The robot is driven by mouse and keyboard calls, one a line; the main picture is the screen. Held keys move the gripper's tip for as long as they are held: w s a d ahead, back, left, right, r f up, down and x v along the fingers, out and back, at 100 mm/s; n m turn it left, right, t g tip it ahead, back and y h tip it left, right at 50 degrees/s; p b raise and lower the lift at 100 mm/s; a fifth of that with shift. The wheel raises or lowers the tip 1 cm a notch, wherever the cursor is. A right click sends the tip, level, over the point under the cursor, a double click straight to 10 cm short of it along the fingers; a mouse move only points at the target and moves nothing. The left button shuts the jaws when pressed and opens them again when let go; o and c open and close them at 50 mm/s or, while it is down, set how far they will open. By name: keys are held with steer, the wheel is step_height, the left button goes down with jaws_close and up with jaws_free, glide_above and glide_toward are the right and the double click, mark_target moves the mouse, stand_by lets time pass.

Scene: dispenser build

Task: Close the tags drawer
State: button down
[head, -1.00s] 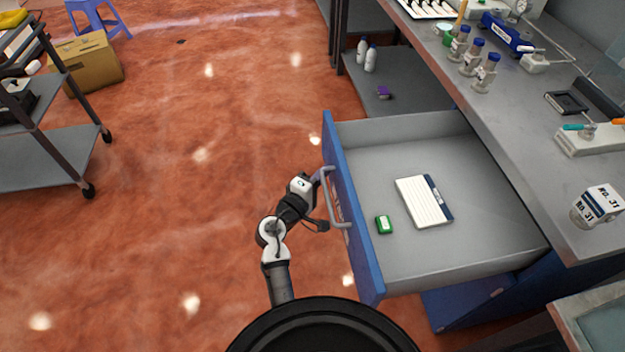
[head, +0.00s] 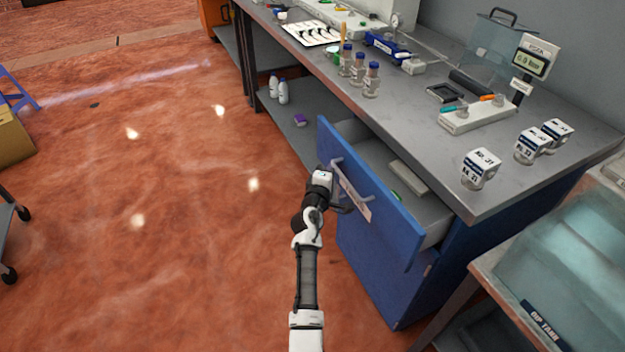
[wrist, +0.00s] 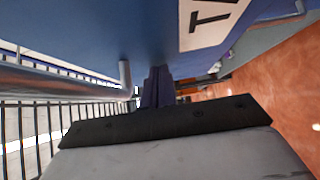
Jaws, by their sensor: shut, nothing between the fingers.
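The drawer with the blue front (head: 392,222) is partly open under the grey bench. Its metal handle (head: 350,187) runs across the front above a white label, whose lettering is only partly in the wrist view (wrist: 210,22). Inside lie a pale flat box (head: 408,177) and a small green item (head: 396,195), both partly hidden by the front. My gripper (head: 338,192) is shut and empty, at the drawer front by the handle. In the wrist view my closed fingers (wrist: 157,88) point at the blue front beside the handle bar (wrist: 60,82); I cannot tell whether they touch it.
White bottles (head: 278,90) stand on the shelf left of the drawer.

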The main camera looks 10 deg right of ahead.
steer(key=w+d, duration=0.1)
steer(key=d, duration=0.5)
steer(key=w+d+p, duration=0.1)
steer(key=d, duration=0.2)
steer(key=shift+w+d, duration=0.45)
steer(key=shift+d, duration=0.35)
steer(key=shift+d+r, duration=0.1)
